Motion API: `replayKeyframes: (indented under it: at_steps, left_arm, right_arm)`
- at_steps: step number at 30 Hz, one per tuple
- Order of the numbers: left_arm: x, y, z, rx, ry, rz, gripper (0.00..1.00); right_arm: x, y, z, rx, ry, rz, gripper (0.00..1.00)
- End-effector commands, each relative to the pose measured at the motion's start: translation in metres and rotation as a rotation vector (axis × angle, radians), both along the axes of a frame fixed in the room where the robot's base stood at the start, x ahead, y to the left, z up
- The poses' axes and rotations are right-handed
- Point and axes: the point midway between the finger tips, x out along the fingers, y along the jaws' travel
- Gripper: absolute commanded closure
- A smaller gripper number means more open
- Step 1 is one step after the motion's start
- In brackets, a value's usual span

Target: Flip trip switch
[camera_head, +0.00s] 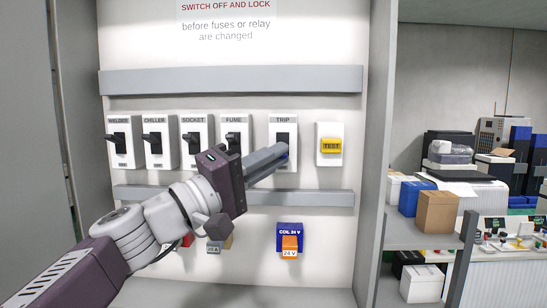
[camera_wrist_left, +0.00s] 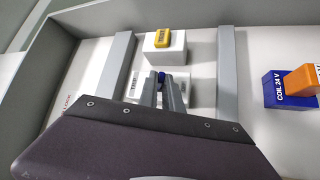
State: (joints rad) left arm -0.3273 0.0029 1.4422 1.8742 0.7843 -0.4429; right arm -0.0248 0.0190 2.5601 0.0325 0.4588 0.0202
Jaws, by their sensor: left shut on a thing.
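The trip switch (camera_head: 285,130) is a white box labelled TRIP on the panel, right of a row of similar switches. My left gripper (camera_head: 282,152) reaches it from the lower left, with its grey fingers over the front of the box. In the left wrist view the fingertips (camera_wrist_left: 162,80) are closed around a small dark blue piece at the trip switch (camera_wrist_left: 203,88). The fingers mostly hide the lever, so its position cannot be told. My right gripper is not in view.
A yellow TEST button (camera_head: 331,146) sits right of the trip switch. Levered switches (camera_head: 155,150) line up to the left. Grey rails (camera_head: 230,80) run above and below. A blue and orange coil relay (camera_head: 290,240) is lower down. Shelves with boxes (camera_head: 437,212) stand right.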

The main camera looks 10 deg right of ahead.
Motion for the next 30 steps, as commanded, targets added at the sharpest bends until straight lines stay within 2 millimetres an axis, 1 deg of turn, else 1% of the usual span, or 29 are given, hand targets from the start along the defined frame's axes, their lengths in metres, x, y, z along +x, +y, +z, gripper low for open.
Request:
replayKeyframes:
  at_steps: [5, 8, 11, 14, 21, 25, 30]
  left_arm:
    - [-0.002, -0.001, 0.005, 0.013, 0.037, -0.005, 1.0]
    - [-0.003, 0.0, 0.009, 0.028, 0.085, -0.004, 1.0]
    - [-0.004, 0.0, 0.015, 0.049, 0.154, -0.004, 1.0]
    - [-0.005, 0.0, 0.021, 0.073, 0.236, -0.004, 1.0]
    - [-0.005, 0.0, 0.032, 0.134, 0.447, -0.004, 1.0]
    - [-0.004, 0.0, 0.033, 0.164, 0.552, -0.004, 1.0]
    - [-0.003, 0.0, 0.033, 0.197, 0.667, -0.004, 1.0]
  right_arm:
    - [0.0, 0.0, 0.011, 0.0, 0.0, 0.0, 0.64]
    - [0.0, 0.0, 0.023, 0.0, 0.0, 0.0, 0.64]
    - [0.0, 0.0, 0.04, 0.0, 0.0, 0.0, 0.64]
    - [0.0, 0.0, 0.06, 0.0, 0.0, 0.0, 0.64]
    - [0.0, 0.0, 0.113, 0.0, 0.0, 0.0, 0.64]
    - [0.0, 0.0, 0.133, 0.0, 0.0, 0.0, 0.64]
    - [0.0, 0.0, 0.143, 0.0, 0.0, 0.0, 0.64]
